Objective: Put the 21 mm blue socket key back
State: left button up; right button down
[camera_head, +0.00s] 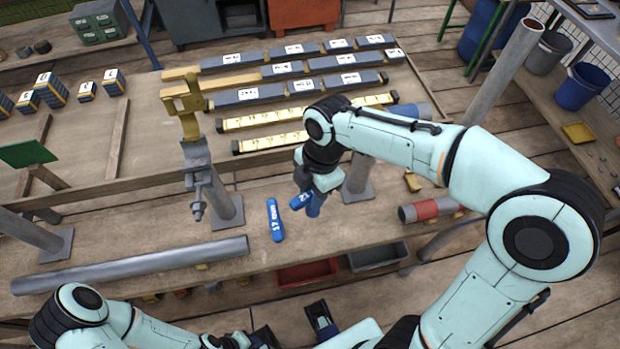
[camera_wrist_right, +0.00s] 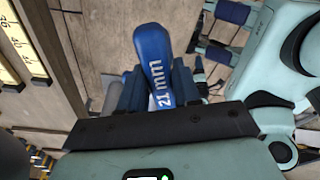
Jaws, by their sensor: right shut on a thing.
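The 21 mm blue socket key (camera_wrist_right: 157,68) is between the fingers of my right gripper, its "21 mm" label readable in the right wrist view. In the head view my right gripper (camera_head: 311,200) is shut on this key (camera_head: 302,199) above the plank bench, just right of another blue key marked 17 (camera_head: 275,220). The 17 key lies on the bench. The lower part of the 21 mm key is mostly hidden. My left gripper (camera_head: 293,328) is low in the head view, its two fingers apart with nothing visible between them.
A grey pipe (camera_head: 130,266) lies along the bench's left front. A clamp (camera_head: 196,170) and upright posts stand behind the keys. A red bin (camera_head: 308,272) and grey bin (camera_head: 378,257) sit below the front edge. A red-banded cylinder (camera_head: 428,209) lies to the right.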

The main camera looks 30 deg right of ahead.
jog(key=shift+f, duration=0.5)
jog(key=shift+f+b, duration=0.6)
pick_arm(q)
jog(key=shift+t, duration=0.4)
jog(key=shift+w+a+f+b, duration=0.1)
jog(key=shift+w+f+b, duration=0.2)
jog(key=shift+f+b, duration=0.55)
jog(key=shift+w+f+b, duration=0.25)
jog(key=shift+f+b, duration=0.55)
jog(key=shift+f, duration=0.1)
jog(key=shift+w+a+f+b, duration=0.1)
jog(key=shift+w+f+b, duration=0.2)
jog(key=shift+f+b, duration=0.55)
pick_arm(e)
jog(key=shift+f, duration=2.8)
pick_arm(q)
jog(key=shift+s+f+b, duration=0.1)
jog(key=shift+f+b, duration=0.25)
jog(key=shift+f, duration=0.15)
pick_arm(e)
jog(key=shift+f, duration=0.6)
jog(key=c, duration=0.7)
grip_release()
